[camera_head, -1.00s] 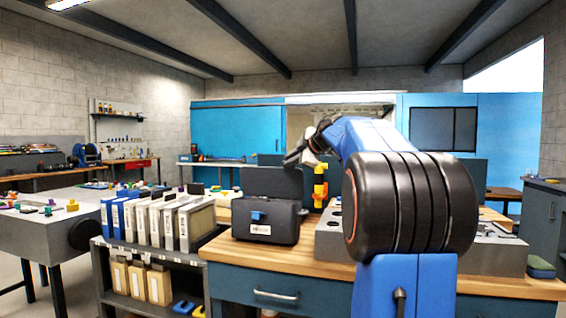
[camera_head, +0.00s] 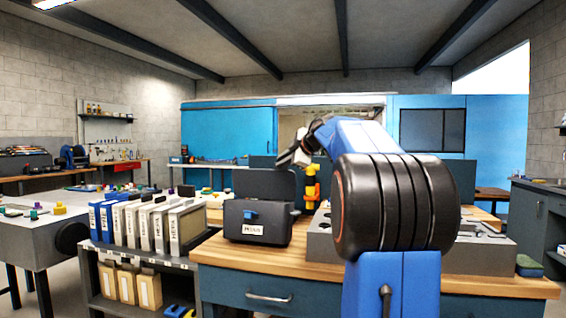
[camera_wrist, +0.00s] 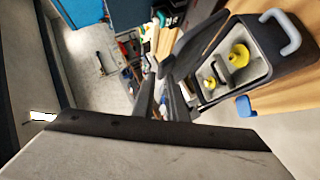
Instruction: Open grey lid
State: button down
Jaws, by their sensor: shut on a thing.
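The dark grey case (camera_head: 256,222) stands on the wooden bench with a blue latch (camera_head: 249,214) on its front. Its grey lid (camera_head: 264,183) is raised roughly upright at the back, so the case is open. In the wrist view the lid (camera_wrist: 205,42) shows nearly edge-on beside the open case (camera_wrist: 262,72), with yellow-topped items (camera_wrist: 239,55) in a pale insert. My gripper (camera_head: 284,161) is at the lid's upper right edge. In the wrist view its dark fingers (camera_wrist: 160,97) are close together, shut on the lid edge; the exact contact is partly hidden.
Upright binders (camera_head: 160,225) stand on the shelf to the left. Bare bench top (camera_head: 225,255) lies in front of the case.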

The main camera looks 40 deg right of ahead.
dwell(0.3)
jog(key=c, duration=1.9)
grip_release()
jog(key=shift+f, duration=0.1)
jog(key=shift+o, duration=0.2)
jog(key=v, duration=1.7)
jog(key=shift+s, duration=0.15)
